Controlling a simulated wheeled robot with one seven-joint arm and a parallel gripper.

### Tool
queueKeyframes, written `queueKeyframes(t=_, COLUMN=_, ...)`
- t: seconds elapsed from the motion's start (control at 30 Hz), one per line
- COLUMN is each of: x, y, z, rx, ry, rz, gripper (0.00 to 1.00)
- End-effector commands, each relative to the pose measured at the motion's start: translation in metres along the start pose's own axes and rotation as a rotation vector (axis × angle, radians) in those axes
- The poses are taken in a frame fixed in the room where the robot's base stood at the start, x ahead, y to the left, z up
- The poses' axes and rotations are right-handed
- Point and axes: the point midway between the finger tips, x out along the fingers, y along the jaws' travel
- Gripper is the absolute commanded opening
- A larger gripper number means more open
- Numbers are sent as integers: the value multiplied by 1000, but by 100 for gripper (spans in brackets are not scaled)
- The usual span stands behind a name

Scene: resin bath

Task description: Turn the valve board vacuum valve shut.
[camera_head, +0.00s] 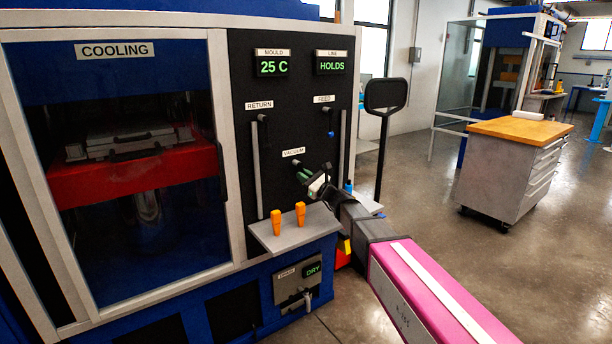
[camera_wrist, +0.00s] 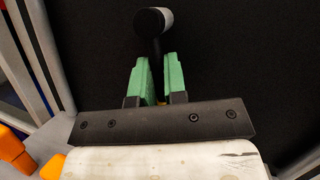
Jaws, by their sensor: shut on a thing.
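The vacuum valve is on the black valve board, under the VACUUM label (camera_head: 293,152). In the wrist view its black lever (camera_wrist: 157,47) runs up from between my fingers to a round black hub with a grey end (camera_wrist: 152,20). My gripper (camera_head: 306,175) is at the valve in the head view. In the wrist view its green fingers (camera_wrist: 157,72) are closed around the lower part of the lever. The lever's lower end is hidden between the fingers.
RETURN (camera_head: 259,105) and FEED (camera_head: 324,99) labels mark other valves with pipes. A grey shelf (camera_head: 290,232) with two orange pieces (camera_head: 277,222) juts out below. Displays read 25 C, HOLDS and DRY.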

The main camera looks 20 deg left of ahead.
Motion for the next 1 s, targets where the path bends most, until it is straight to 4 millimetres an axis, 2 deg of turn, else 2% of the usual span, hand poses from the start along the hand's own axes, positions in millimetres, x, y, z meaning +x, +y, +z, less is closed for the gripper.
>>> queueKeyframes(t=0.03, x=-1, y=1, z=-7, rx=23, ry=12, rz=-15, gripper=0)
queueKeyframes(t=0.4, x=0, y=8, z=-8, rx=145, ry=-13, rz=-66, gripper=0)
queueKeyframes(t=0.9, x=0, y=9, z=-8, rx=160, ry=-16, rz=-72, gripper=0)
queueKeyframes(t=0.93, x=0, y=9, z=-8, rx=160, ry=-16, rz=-73, gripper=19)
queueKeyframes(t=1.0, x=0, y=9, z=-8, rx=160, ry=-17, rz=-73, gripper=36)
